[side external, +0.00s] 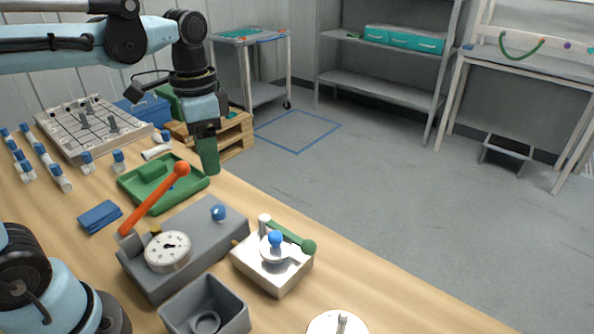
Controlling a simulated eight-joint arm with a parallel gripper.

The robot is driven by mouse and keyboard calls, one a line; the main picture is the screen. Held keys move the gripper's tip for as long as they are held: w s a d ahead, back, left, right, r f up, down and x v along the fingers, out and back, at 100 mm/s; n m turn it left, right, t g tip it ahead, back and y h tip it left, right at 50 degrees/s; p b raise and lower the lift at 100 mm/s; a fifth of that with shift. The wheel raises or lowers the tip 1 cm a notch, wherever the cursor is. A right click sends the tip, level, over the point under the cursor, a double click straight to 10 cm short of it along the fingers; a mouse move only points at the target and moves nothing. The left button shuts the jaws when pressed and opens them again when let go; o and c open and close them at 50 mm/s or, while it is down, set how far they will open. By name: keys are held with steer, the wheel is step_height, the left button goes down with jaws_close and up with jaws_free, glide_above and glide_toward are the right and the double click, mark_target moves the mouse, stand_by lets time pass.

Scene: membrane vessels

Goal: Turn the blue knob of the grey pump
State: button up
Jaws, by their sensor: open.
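The grey pump (190,242) sits on the wooden table in the side external view. It has a round white dial (168,251) and a long orange lever (155,198) with a ball end. Its blue knob (218,213) stands on top, near the far right corner, uncovered. My gripper (207,158) points down above and beyond the pump, up and slightly left of the blue knob in the picture, and clear of it. Its jaws are open. A green shape shows at their end; I cannot tell whether it is part of the fingers.
A white-topped box (272,264) with a blue ball and a green lever stands right of the pump. A grey open bin (205,305) is in front. A green tray (160,205) lies behind, and a folded blue cloth (99,216) left. The table's right edge is close.

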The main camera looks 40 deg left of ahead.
mark_target(218, 208)
steer(key=shift+f+m, duration=2.25)
steer(key=shift+f, duration=0.75)
steer(key=shift+f+m, duration=2.25)
steer(key=shift+f, duration=0.75)
steer(key=c, duration=1.1)
steer(key=shift+o, duration=0.2)
